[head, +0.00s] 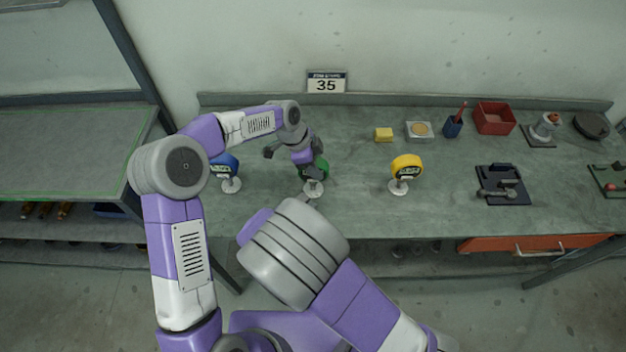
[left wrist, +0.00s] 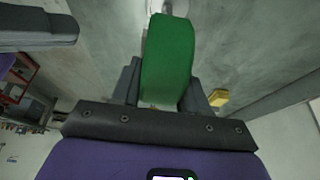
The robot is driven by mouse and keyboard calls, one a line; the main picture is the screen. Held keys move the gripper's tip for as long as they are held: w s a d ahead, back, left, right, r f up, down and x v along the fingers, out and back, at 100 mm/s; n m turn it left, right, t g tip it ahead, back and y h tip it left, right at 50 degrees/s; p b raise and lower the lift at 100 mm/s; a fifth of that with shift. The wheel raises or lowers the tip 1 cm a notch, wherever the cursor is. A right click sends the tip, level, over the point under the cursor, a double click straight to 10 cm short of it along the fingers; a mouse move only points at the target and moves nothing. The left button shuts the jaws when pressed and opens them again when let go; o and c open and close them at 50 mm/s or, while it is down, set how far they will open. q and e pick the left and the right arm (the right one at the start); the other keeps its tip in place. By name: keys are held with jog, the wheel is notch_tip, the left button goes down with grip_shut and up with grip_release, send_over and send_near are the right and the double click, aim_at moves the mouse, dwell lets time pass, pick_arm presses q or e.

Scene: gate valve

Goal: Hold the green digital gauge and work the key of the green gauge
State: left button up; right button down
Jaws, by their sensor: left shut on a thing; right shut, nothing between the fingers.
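The green digital gauge (head: 321,167) stands on a round white foot (head: 313,188) near the bench's front edge. My left gripper (head: 313,172) is shut on its green body, coming from above. In the left wrist view the gauge's green side (left wrist: 168,60) fills the space between the two fingers (left wrist: 165,88). The gauge's face and key are mostly hidden from both views. My right gripper (left wrist: 62,30) shows as dark grey shut fingers at the upper left of the left wrist view, apart from the gauge. In the head view my right arm largely hides it.
A blue gauge (head: 226,165) stands left of the green one, close to my left arm. A yellow gauge (head: 405,168) stands to the right. The bench between green and yellow gauges is clear.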

pick_arm(q)
jog(key=o, duration=1.3)
jog(key=shift+c, duration=0.2)
